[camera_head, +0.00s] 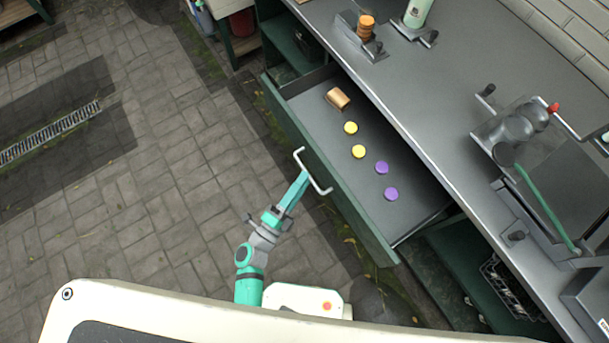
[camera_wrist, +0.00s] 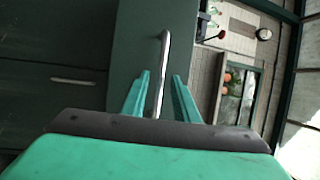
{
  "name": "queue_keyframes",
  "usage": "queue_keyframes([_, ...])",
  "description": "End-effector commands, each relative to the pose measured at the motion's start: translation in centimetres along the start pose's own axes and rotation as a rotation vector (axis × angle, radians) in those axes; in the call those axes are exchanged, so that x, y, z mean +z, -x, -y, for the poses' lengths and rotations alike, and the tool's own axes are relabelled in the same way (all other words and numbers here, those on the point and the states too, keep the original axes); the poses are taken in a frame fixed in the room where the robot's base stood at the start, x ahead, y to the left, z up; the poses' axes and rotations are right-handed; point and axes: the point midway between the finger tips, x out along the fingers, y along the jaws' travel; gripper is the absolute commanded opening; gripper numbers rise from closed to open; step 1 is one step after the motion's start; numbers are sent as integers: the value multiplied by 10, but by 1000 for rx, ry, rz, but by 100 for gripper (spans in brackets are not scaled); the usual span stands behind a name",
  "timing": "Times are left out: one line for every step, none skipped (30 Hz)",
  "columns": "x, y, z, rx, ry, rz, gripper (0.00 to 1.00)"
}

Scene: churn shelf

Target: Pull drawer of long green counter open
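The long green counter (camera_head: 470,130) has a grey top and runs diagonally across the right of the head view. Its drawer (camera_head: 345,180) is pulled out, with the grey inside showing. The drawer's pale bar handle (camera_head: 326,190) is on the green front; it also shows in the wrist view (camera_wrist: 164,55). My gripper (camera_head: 304,176) is at the handle. In the wrist view my gripper (camera_wrist: 160,78) has its two green fingers apart, one on each side of the handle bar, with gaps visible. Contact with the bar cannot be made out.
In the drawer lie a brown block (camera_head: 338,98), yellow discs (camera_head: 358,152) and purple discs (camera_head: 381,168). A grinder-like machine (camera_head: 520,125) and a green bottle (camera_head: 416,13) stand on the counter top. The paved floor (camera_head: 170,170) left of the drawer is clear.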

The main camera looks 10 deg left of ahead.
Motion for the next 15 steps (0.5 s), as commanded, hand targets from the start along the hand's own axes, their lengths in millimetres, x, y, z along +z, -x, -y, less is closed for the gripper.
queue_keyframes([1, 10, -1, 3, 0, 3, 28])
queue_keyframes([1, 15, -1, 3, 0, 4, 28])
queue_keyframes([1, 23, -1, 5, -1, 4, 28])
queue_keyframes([1, 29, -1, 4, -1, 4, 28])
queue_keyframes([1, 34, -1, 3, -1, 3, 28])
queue_keyframes([0, 42, -1, 3, -1, 3, 28])
queue_keyframes([0, 48, -1, 3, -1, 2, 28])
queue_keyframes([0, 53, -1, 4, 0, 3, 28])
queue_keyframes([0, 60, -1, 3, 0, 2, 28])
queue_keyframes([0, 64, -1, 2, 0, 2, 28])
queue_keyframes([0, 69, -1, 3, 0, 3, 28])
queue_keyframes([0, 75, -1, 2, 0, 2, 28])
queue_keyframes([0, 78, -1, 2, 0, 1, 28])
queue_keyframes([0, 81, -1, 2, -1, 2, 28])
queue_keyframes([0, 85, -1, 2, -1, 1, 28])
